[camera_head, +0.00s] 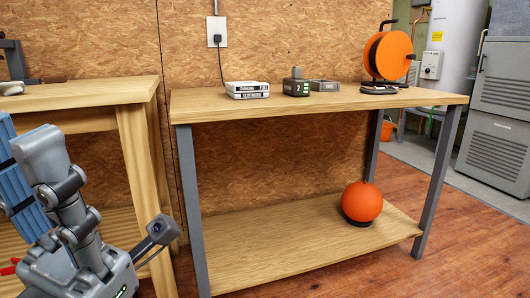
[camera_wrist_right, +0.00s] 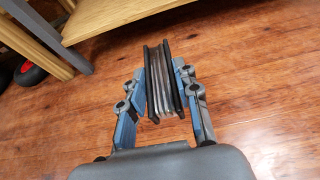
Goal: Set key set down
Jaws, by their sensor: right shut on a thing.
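The key set (camera_wrist_right: 160,83), a stack of silver plates between two black side plates, shows in the right wrist view. My right gripper (camera_wrist_right: 161,88) is shut on it, with the blue-padded fingers against its two sides. Below it in that view is wooden floor. The head view does not show the right gripper or the key set. My left gripper (camera_head: 22,185) is at the lower left of the head view, in front of the left table; only part of it shows, with a blue pad, and its opening is cut off.
A wooden workbench (camera_head: 220,106) holds stacked boxes (camera_head: 247,90), a dark device (camera_head: 296,86), flat dark items (camera_head: 379,90) and an orange cable reel (camera_head: 388,55). Its front middle is clear. An orange ball (camera_head: 362,202) sits on its lower shelf. Another wooden table (camera_head: 85,95) stands left.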

